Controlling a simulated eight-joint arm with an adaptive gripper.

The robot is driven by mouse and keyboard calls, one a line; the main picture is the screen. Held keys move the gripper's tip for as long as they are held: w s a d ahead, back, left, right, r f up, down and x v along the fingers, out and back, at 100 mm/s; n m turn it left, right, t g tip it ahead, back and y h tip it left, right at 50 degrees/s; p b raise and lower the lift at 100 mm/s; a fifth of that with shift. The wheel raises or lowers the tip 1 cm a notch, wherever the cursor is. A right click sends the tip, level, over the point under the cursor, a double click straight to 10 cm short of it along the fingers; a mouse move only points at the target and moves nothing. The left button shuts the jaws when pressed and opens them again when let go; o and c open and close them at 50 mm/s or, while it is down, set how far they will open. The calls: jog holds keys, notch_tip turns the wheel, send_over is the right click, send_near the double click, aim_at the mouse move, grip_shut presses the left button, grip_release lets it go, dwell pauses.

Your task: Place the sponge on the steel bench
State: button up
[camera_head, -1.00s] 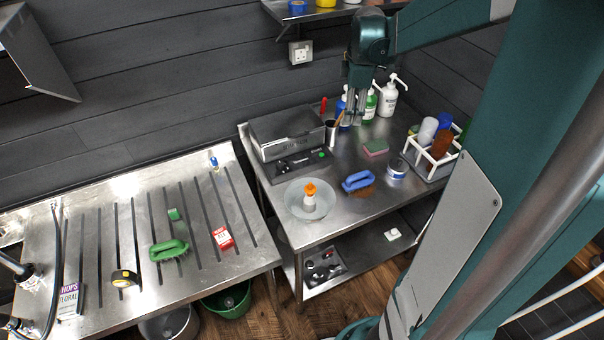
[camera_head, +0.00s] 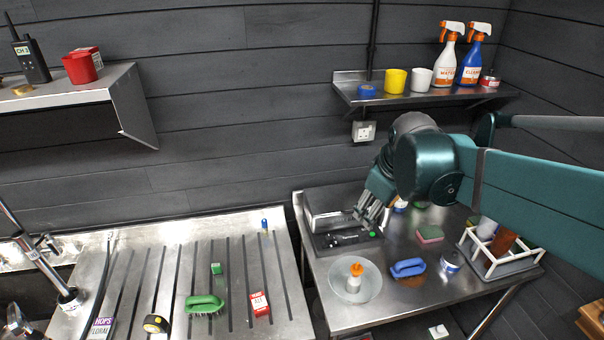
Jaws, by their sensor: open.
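The sponge (camera_head: 430,233), pink with a green layer, lies flat on the steel bench (camera_head: 398,300) at the right, behind the blue brush. My gripper (camera_head: 369,217) points down over the back left part of this bench, at the right end of the grey machine. It is open, and I see nothing between its fingers. It is to the left of the sponge and apart from it. My arm hides part of the bench's back and the bottles there.
A blue brush (camera_head: 408,268), a round tin (camera_head: 452,261), a dish with an orange-tipped bottle (camera_head: 356,277) and a white bottle crate (camera_head: 498,262) crowd the bench. A grooved steel drainer (camera_head: 170,255) with small items is at the left. A shelf (camera_head: 420,97) hangs above.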

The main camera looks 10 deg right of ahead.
jog(key=s+a+f+m+t+y, duration=0.1)
jog(key=s+a+f+m+t, duration=0.1)
jog(key=s+a+m, duration=0.4)
jog(key=shift+s+a+t, duration=0.3)
jog(key=shift+s+a, duration=2.3)
jog(key=shift+s, duration=0.65)
